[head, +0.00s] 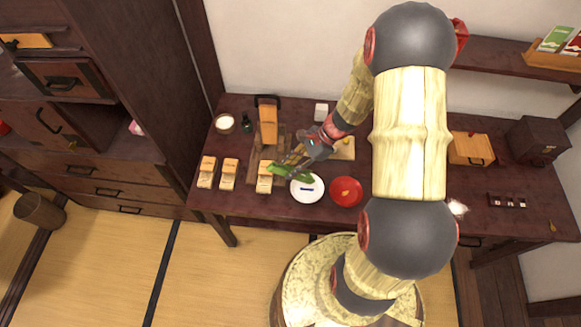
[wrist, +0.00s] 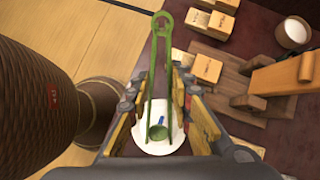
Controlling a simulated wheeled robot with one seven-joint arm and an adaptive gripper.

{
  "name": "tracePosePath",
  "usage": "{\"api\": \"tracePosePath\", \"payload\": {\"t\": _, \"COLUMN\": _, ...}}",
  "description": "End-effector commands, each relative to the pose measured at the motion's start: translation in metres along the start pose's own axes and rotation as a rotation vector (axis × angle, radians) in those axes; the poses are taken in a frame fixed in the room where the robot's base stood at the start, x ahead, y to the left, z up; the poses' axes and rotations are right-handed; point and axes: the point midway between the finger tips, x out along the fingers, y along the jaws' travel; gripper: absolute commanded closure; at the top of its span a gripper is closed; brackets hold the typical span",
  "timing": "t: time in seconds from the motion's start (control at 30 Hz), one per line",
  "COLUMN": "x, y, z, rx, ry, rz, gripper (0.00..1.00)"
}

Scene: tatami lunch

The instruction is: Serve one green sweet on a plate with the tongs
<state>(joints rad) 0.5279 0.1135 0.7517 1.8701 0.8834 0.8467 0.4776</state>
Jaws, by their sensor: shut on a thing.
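My gripper (head: 292,160) is shut on the green tongs (wrist: 151,85), just above the front part of the dark table. In the wrist view my gripper (wrist: 163,88) has the tongs between its fingers, their looped end pointing away. In the head view the tongs (head: 277,170) show beside the white plate. The white plate (head: 308,195) has a dark blue mark; it also shows under the tongs in the wrist view (wrist: 144,147). A rounded green shape (wrist: 157,132) is at the tongs' lower end; I cannot tell whether it is a tip or a sweet.
A red plate (head: 345,198) stands right of the white one. Several small wooden boxes (head: 207,172) stand on the left. An upright wooden piece (head: 268,125) and a white-filled bowl (head: 224,123) stand behind. A wooden box (head: 470,148) and a dark box (head: 538,143) stand right.

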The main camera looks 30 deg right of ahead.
Motion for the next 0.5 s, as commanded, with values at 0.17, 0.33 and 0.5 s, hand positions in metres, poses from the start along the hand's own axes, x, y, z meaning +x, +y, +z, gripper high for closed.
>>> {"api": "tracePosePath", "payload": {"t": 0.17, "x": 0.019, "y": 0.001, "z": -0.015, "rx": 0.0, "ry": 0.0, "rz": 0.0, "gripper": 1.0}}
{"api": "tracePosePath", "payload": {"t": 0.33, "x": 0.034, "y": 0.001, "z": -0.026, "rx": 0.0, "ry": 0.0, "rz": -0.001, "gripper": 1.0}}
{"api": "tracePosePath", "payload": {"t": 0.5, "x": 0.045, "y": 0.001, "z": -0.034, "rx": 0.0, "ry": 0.0, "rz": -0.001, "gripper": 1.0}}
